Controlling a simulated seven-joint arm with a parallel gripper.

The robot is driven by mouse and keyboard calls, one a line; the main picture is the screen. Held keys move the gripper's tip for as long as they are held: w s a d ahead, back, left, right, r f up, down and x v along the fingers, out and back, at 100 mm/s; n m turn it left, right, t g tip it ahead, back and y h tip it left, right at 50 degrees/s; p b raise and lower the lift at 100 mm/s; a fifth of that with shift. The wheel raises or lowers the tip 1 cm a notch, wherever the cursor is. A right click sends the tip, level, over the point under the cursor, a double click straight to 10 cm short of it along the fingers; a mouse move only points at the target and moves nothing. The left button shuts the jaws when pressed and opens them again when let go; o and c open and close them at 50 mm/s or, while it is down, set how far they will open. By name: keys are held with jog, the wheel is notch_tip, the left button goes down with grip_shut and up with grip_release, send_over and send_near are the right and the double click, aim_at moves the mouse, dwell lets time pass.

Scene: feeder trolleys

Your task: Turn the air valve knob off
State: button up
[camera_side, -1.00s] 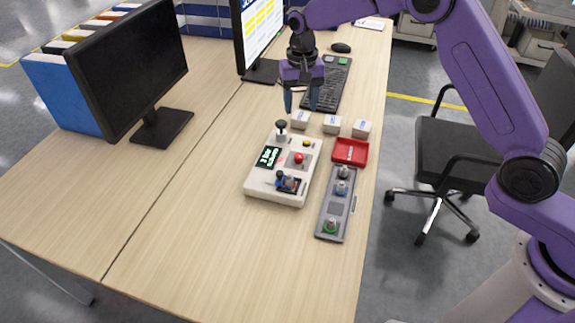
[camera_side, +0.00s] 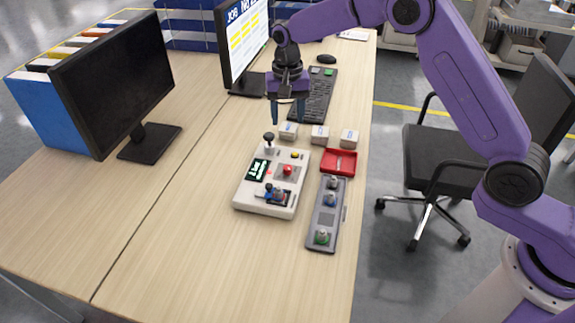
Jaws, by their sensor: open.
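A light control box (camera_side: 245,200) lies on the table. It has a black upright knob (camera_side: 269,137) at its far left corner, a red button (camera_side: 287,170), a yellow button (camera_side: 295,155), a lit display (camera_side: 258,169) and a blue-topped control (camera_side: 276,195) near its front. I cannot tell which is the air valve knob. My gripper (camera_side: 287,118) is open and empty, pointing down above and beyond the black knob, apart from it.
A red tray (camera_side: 338,162) and several small white boxes (camera_side: 320,135) stand just beyond the panel. A keyboard (camera_side: 314,95), monitors (camera_side: 112,85) and a chair (camera_side: 440,160) are around. The table front and left are clear.

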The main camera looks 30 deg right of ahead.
aim_at(288, 167)
notch_tip(288, 167, down, 17)
jog(key=m, duration=0.5)
jog(key=shift+m, duration=0.3)
dwell(0.4)
grip_shut()
